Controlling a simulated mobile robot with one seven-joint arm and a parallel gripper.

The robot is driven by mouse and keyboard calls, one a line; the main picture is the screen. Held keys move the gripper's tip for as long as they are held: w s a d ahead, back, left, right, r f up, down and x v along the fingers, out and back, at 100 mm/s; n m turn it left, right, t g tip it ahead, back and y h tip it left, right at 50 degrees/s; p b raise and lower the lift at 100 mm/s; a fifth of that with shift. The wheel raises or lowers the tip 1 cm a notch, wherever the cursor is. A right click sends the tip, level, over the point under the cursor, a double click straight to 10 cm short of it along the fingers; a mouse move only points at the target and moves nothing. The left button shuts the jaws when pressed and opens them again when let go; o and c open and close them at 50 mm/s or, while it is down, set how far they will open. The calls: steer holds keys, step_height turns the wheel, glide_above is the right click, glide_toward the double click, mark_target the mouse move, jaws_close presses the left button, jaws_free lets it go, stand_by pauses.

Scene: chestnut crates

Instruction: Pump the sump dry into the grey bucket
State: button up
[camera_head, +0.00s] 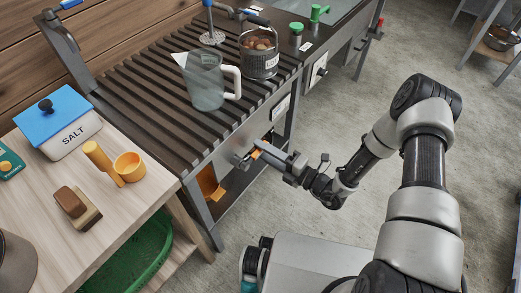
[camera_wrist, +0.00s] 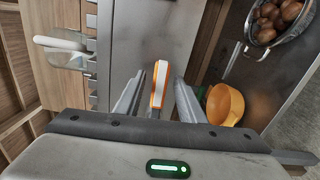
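My gripper (camera_head: 249,157) is low at the front of the dark slatted bench, by the opening under its top. In the wrist view my gripper (camera_wrist: 159,80) has its fingers apart. An orange-and-white handle-like bar (camera_wrist: 158,88) shows between them, with gaps visible on both sides. In the head view an orange bit (camera_head: 256,152) shows at the fingertips. I cannot tell whether this bar belongs to a pump. No sump or water is clearly visible, and I cannot make out a grey bucket for certain.
A clear jug (camera_head: 205,88) and a metal pot of chestnuts (camera_head: 262,65) stand on the bench. The wooden table (camera_head: 140,205) at left holds a salt box (camera_head: 62,125). An orange bowl (camera_wrist: 225,104) lies right of my fingers. Floor (camera_head: 330,110) is open at right.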

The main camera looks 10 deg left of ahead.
steer(key=shift+w+a, duration=0.25)
steer(key=shift+a, duration=0.3)
jaws_close()
